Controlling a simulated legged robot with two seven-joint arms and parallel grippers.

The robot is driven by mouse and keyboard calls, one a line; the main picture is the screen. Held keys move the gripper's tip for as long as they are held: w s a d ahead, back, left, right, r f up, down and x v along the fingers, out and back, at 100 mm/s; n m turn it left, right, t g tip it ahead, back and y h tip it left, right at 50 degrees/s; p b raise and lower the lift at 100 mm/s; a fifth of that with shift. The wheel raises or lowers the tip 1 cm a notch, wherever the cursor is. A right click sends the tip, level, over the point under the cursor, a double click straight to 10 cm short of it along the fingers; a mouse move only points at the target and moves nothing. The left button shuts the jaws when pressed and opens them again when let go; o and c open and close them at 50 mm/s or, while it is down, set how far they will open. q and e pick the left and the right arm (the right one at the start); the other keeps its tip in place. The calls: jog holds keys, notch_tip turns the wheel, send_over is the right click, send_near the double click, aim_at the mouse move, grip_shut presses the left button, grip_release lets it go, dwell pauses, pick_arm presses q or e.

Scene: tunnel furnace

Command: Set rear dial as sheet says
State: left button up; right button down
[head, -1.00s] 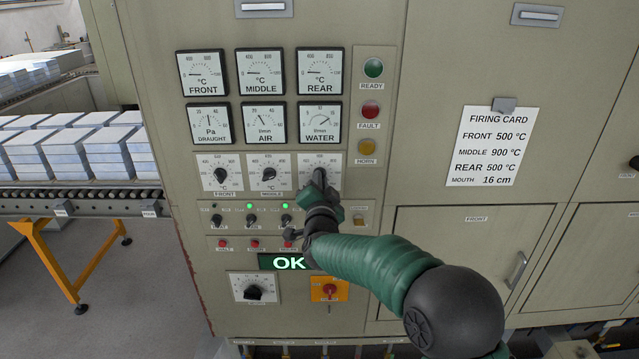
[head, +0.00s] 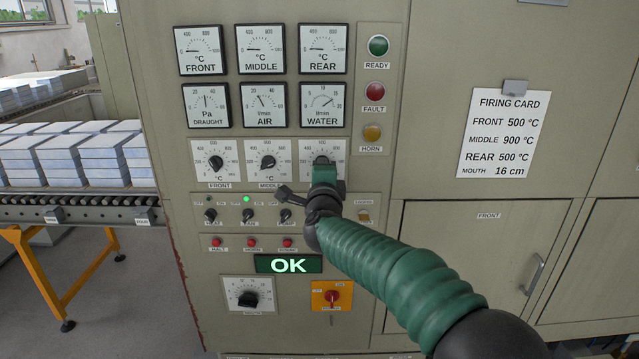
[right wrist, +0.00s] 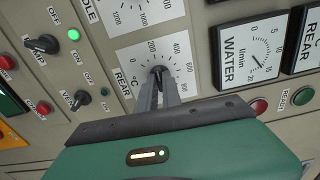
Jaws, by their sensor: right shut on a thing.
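The rear dial (head: 321,160) is a black knob on a white scale plate (head: 334,147), the rightmost in a row of three dials. My right gripper (head: 322,166) reaches it from the front and covers part of the plate. In the right wrist view, the fingers (right wrist: 158,82) are shut on the rear dial's knob (right wrist: 159,70), in front of its scale from 0 to 1200. The knob's pointer is hidden, so its setting cannot be read. The firing card (head: 502,133) reads front 500 °C, middle 900 °C, rear 500 °C, mouth 16 cm. My left gripper is not in view.
The front dial (head: 216,163) and middle dial (head: 268,162) sit left of the rear one. Small switches (head: 247,215) and red buttons (head: 252,243) lie below, near my wrist. A display (head: 288,264) reads OK. Ready, fault and horn lamps (head: 376,91) are at the right.

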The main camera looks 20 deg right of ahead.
jog(key=shift+d+f+m+b, duration=0.1)
jog(key=shift+f+m+b, duration=0.15)
jog(key=shift+m+b, duration=1.6)
jog(key=shift+a+f+m+b, duration=0.15)
jog(key=shift+m+b, duration=0.95)
jog(key=shift+m, duration=1.3)
jog(key=shift+d+f+m+b, duration=0.15)
jog(key=shift+f+m+b, duration=0.15)
jog(key=shift+m+b, duration=1.55)
jog(key=shift+m+p, duration=0.35)
jog(key=shift+m, duration=0.15)
jog(key=c, duration=1.6)
grip_release()
jog(key=shift+r, duration=0.1)
jog(key=shift+c, duration=0.2)
jog(key=shift+o, duration=0.6)
jog(key=shift+w, duration=0.1)
jog(key=shift+r, duration=0.1)
jog(key=shift+r, duration=0.1)
